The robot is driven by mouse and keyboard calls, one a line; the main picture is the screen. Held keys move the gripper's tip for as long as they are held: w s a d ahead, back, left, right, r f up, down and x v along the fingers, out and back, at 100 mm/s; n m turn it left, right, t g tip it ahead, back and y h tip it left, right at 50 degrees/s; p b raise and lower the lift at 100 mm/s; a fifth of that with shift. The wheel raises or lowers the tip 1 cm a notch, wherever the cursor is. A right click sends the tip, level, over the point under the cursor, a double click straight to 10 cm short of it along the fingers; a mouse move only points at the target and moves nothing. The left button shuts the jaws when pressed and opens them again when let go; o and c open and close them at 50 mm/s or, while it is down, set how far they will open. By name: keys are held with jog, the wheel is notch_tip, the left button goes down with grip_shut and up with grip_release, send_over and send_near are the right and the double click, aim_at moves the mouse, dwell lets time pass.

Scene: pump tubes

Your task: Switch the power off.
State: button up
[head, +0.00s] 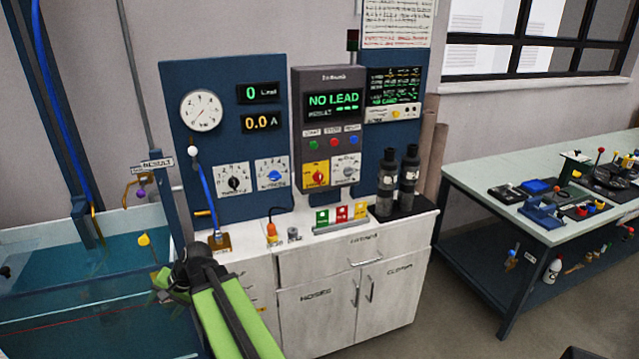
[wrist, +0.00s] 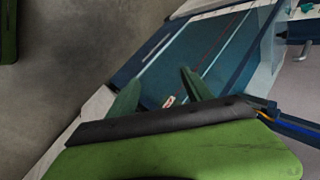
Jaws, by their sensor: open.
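A red rotary switch on a yellow plate (head: 316,174) sits low on the grey control box (head: 328,77), in the head view; it looks like the power switch. Its pointer position is too small to read. The box's display (head: 333,104) is lit and reads "NO LEAD". My gripper (head: 163,284) is in front of the cabinet, by the water tank, well left of and below the switch. In the wrist view my gripper (wrist: 157,88) has its two green fingers apart with nothing between them. The switch is not in the wrist view.
A white cabinet (head: 345,297) stands under the panels. On its top are an orange plug (head: 272,232), a row of coloured blocks (head: 341,215) and two dark bottles (head: 398,180). The water tank (head: 110,275) is at left. A workbench (head: 470,187) is at right.

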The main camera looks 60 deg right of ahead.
jog(key=w+d+r+m+t, duration=0.1)
jog(key=d+r+m+t, duration=0.15)
jog(key=d+m, duration=0.6)
jog(key=m+t+h+b, duration=0.5)
jog(key=m+h, duration=1)
jog(key=m, duration=0.8)
send_near(320, 179)
jog(key=shift+t, duration=0.35)
jog(key=x, duration=1.1)
jog(key=shift+s+d+f+p, duration=0.1)
jog(key=shift+d+f+p, duration=0.1)
jog(key=shift+p, duration=0.15)
